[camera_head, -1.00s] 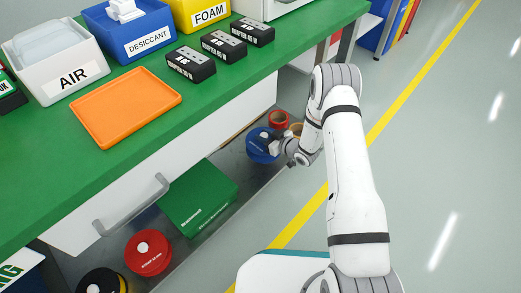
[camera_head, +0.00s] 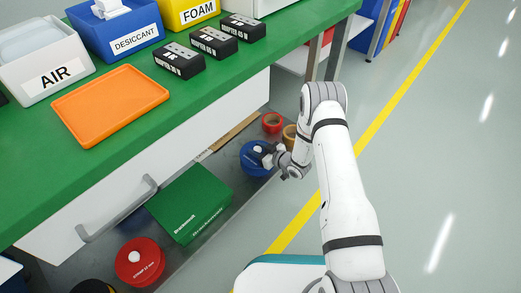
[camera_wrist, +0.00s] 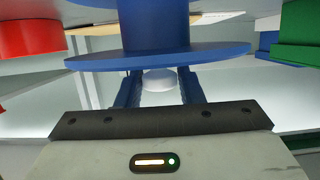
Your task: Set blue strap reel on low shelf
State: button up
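The blue strap reel (camera_head: 250,163) is over the grey low shelf (camera_head: 222,165) under the green bench. My gripper (camera_head: 270,154) reaches it from the right. In the wrist view, the reel (camera_wrist: 220,56) shows its wide flange across my gripper (camera_wrist: 160,88). The two fingers stand on either side of a pale round knob (camera_wrist: 160,80) at the reel's end and appear shut on it. The fingertips are partly hidden by the flange. Whether the reel touches the shelf cannot be told.
A green box (camera_head: 189,203) and a red reel (camera_head: 140,262) lie nearer on the shelf. A red roll (camera_head: 272,123) and a brown roll (camera_head: 289,136) are just behind the blue reel. The green bench top (camera_head: 225,85) overhangs; a handle (camera_head: 115,210) sticks out.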

jog(key=o, duration=0.3)
jog(key=shift+o, duration=0.2)
